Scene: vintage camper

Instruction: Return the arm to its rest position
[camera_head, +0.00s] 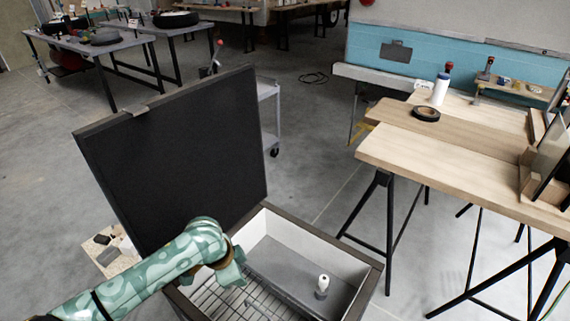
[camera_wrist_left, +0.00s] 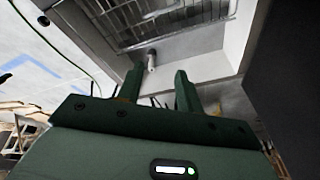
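My left arm (camera_head: 150,270) comes in from the lower left in the head view. Its gripper (camera_head: 232,275) hangs over the left part of an open chest. In the left wrist view the two green fingers of the gripper (camera_wrist_left: 158,88) stand apart with nothing between them. A small bottle (camera_head: 322,284) with a white top stands inside the chest, to the right of the gripper. It seems to show beyond the fingertips in the left wrist view (camera_wrist_left: 151,62). My right gripper is not in view.
The chest (camera_head: 352,262) has white inner walls, a wire rack (camera_head: 250,300) and a raised black lid (camera_head: 175,155) close behind my arm. A wooden table (camera_head: 460,160) with a tape roll (camera_head: 426,114) and a white bottle (camera_head: 440,90) stands at right. Floor between is clear.

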